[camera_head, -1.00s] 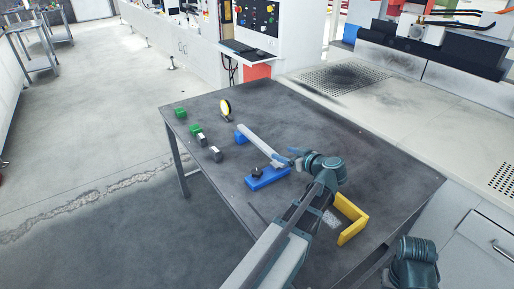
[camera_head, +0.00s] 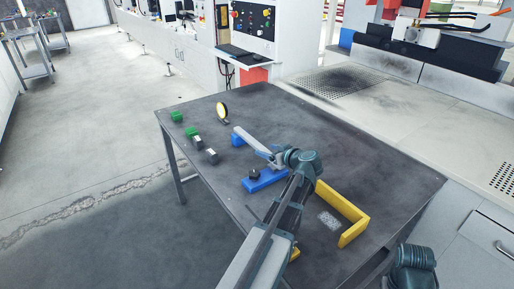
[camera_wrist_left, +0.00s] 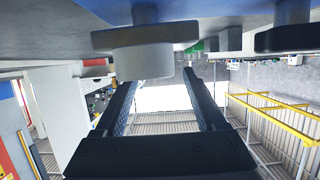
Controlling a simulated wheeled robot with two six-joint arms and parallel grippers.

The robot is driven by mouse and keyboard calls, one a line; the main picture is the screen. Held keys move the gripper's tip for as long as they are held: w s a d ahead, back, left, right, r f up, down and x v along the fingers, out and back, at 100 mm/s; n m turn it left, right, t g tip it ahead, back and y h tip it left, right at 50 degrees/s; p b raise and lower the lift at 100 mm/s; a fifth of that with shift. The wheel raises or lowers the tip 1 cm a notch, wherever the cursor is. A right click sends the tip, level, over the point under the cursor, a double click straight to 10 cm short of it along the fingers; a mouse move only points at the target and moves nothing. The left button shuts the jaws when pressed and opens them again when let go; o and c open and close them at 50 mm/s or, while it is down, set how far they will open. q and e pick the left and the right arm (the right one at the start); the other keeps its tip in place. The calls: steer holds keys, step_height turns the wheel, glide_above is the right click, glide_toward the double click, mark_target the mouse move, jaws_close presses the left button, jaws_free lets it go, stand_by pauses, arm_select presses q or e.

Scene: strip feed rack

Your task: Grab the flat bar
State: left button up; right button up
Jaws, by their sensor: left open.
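The flat bar (camera_head: 251,140) is a long light-grey strip on the table. Its far end lies by a small blue block (camera_head: 236,139), and its near end is covered by my left gripper (camera_head: 271,157). My left gripper is open, at or just over that near end; I cannot tell whether it touches the bar. In the left wrist view the two dark fingers (camera_wrist_left: 163,100) are spread with nothing clearly between them. A pale round part (camera_wrist_left: 143,60) hangs close beyond them. My right gripper is out of view.
A blue fixture (camera_head: 267,181) with a black knob sits beside my left gripper. A yellow angled bracket (camera_head: 355,227) stands near the table's right edge. The table's far right is clear.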

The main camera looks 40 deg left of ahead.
mark_target(259, 145)
arm_select(q)
steer(key=x, duration=0.2)
steer(key=b+x, duration=0.1)
steer(key=x, duration=0.2)
steer(key=shift+w+a+r, duration=0.1)
steer(key=shift+w+r, duration=0.05)
steer(key=shift+w, duration=0.1)
jaws_close()
steer(key=shift+r, duration=0.1)
stand_by(1.1)
